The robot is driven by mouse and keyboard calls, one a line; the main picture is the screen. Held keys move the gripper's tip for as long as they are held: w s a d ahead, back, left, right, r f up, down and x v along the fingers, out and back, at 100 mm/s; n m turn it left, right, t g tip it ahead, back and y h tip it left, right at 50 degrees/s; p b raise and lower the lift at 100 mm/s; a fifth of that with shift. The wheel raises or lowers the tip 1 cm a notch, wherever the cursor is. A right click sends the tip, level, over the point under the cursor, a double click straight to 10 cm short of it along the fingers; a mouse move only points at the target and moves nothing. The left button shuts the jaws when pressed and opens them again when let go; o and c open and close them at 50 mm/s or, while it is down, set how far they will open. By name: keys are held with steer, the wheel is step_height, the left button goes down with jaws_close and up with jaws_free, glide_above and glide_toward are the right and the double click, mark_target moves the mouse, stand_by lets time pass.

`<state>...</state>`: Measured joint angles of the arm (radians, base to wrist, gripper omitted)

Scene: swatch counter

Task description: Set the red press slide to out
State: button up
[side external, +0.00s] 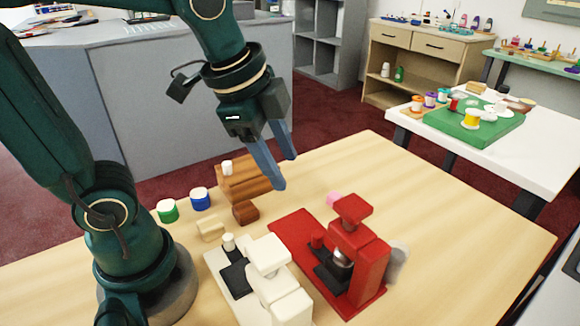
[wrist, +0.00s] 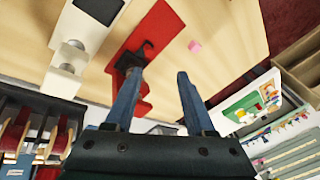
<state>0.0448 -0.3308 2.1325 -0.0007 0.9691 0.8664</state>
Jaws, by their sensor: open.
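The red press (side external: 372,262) stands on the table on its flat red base (side external: 290,230). I cannot tell exactly how far the slide is out. My gripper (side external: 284,170) is open and empty, above the table and behind the press in the side view, clear of it. In the wrist view the red press (wrist: 158,28) shows past the left finger of my gripper (wrist: 158,77), which overlaps part of its dark slide.
A white press (side external: 270,258) with a dark slide stands left of the red one. A brown block (side external: 245,212), a tan block (side external: 210,229), a wooden rack (side external: 240,182), green (side external: 167,211) and blue (side external: 200,199) jars and a pink block (side external: 334,198) are nearby. The table's right is clear.

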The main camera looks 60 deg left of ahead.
steer(key=w+d+f+m+g, duration=0.2)
steer(key=w+f+m, duration=0.2)
steer(key=m+g, duration=0.2)
glide_above(318, 234)
step_height(318, 234, down, 5)
steer(key=shift+w, duration=0.1)
steer(key=shift+f, duration=2.85)
steer(key=shift+c, duration=0.3)
jaws_close()
steer(key=shift+r, duration=0.1)
